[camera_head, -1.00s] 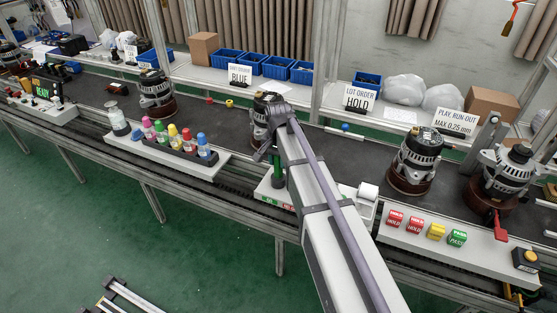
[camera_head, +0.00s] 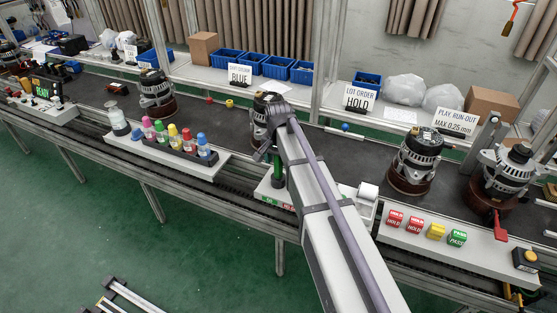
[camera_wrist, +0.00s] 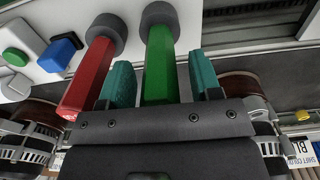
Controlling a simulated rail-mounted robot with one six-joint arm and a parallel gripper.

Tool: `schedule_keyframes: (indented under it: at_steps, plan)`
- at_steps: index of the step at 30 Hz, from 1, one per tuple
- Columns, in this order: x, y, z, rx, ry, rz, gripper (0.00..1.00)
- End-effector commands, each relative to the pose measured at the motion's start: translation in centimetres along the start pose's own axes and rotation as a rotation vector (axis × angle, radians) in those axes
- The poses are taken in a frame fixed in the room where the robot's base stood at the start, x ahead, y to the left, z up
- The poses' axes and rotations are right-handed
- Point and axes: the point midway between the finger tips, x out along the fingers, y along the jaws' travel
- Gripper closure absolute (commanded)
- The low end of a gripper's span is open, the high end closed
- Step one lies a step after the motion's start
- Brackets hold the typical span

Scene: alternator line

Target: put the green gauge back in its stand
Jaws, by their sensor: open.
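The green gauge (camera_wrist: 159,66) is a green bar that stands in a dark round collar in the wrist view. My gripper (camera_wrist: 163,82) has its teal fingers apart, one on each side of the green gauge, with gaps visible beside it. The red gauge (camera_wrist: 88,78) stands in a similar dark collar just left of it. In the head view the green gauge (camera_head: 278,172) shows only as a narrow strip below my gripper (camera_head: 268,156). My arm hides most of the stand there.
An alternator (camera_head: 260,118) stands behind my gripper.

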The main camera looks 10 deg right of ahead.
Motion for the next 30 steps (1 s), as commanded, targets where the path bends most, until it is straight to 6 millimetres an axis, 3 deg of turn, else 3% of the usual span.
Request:
schedule_keyframes:
  at_steps: [5,12,15,27,29,30]
  plan:
    - [-2.8,0.0,0.0,0.000,0.000,0.000,0.42]
    - [-8.9,0.0,0.0,0.000,0.000,0.000,0.42]
    - [-10.6,0.0,0.0,0.000,0.000,0.000,0.42]
    - [-10.7,0.0,0.0,-0.065,0.000,0.000,0.42]
    - [-10.7,1.4,1.8,-0.196,0.000,0.001,0.42]
    - [-10.7,3.4,4.4,-0.305,0.000,0.001,0.42]
